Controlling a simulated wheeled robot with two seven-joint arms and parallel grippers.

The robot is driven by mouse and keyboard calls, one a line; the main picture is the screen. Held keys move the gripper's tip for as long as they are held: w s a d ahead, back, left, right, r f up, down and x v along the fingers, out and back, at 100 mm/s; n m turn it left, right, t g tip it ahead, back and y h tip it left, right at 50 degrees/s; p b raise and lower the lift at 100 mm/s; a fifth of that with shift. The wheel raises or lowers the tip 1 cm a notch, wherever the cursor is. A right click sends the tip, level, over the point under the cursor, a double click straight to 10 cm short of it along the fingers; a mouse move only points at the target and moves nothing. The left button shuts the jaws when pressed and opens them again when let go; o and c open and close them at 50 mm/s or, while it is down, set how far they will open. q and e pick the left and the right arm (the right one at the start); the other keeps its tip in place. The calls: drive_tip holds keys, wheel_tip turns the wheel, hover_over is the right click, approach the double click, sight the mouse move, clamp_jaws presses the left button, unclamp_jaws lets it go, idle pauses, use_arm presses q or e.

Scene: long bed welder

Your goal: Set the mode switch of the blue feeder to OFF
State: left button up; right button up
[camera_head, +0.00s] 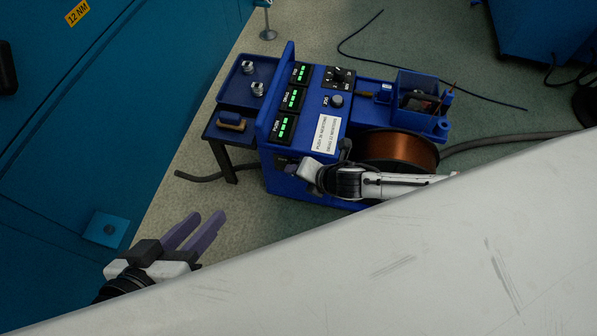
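The blue feeder (375,82) stands in the upper middle, with a copper wire spool (397,150) on its near right. A black plate with white marks and a dark knob (338,78) is on its top and looks like the mode switch; its setting is too small to read.
Three displays with green bars (292,98) line the feeder's left panel. A large pale surface (400,260) fills the lower right. A teal machine wall (90,130) is on the left. Cables lie on the floor.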

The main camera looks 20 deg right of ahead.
drive_tip(key=shift+c, duration=0.7)
drive_tip(key=shift+r, duration=0.1)
drive_tip(key=shift+a+r+p, duration=0.1)
drive_tip(key=shift+r+p, duration=0.1)
drive_tip(key=shift+p, duration=0.6)
drive_tip(key=h+p, duration=0.1)
drive_tip(key=p, duration=0.1)
drive_tip(key=g+p, duration=0.1)
drive_tip(key=p, duration=0.1)
drive_tip(key=shift+w+a+r+n+h, duration=0.15)
drive_tip(key=shift+a+r+n+h, duration=0.15)
drive_tip(key=shift+h, duration=0.1)
drive_tip(key=shift+f+g+h+p, duration=0.15)
drive_tip(key=shift+g+h+p, duration=0.15)
drive_tip(key=shift+g+p, duration=0.15)
use_arm(q)
drive_tip(key=shift+s+a+f+g+y, duration=0.2)
drive_tip(key=shift+a+f+y, duration=0.25)
drive_tip(key=shift+a, duration=0.2)
drive_tip(key=shift+s+a+f+g+y, duration=0.25)
drive_tip(key=shift+a+f+y, duration=0.1)
drive_tip(key=shift+a+f, duration=0.3)
drive_tip(key=shift+s+a+f+g+y, duration=0.2)
drive_tip(key=shift+a+f+y, duration=0.25)
drive_tip(key=shift+a, duration=0.2)
use_arm(e)
drive_tip(key=shift+f+g+h, duration=0.3)
drive_tip(key=shift+g+h, duration=0.05)
drive_tip(key=shift+h, duration=0.15)
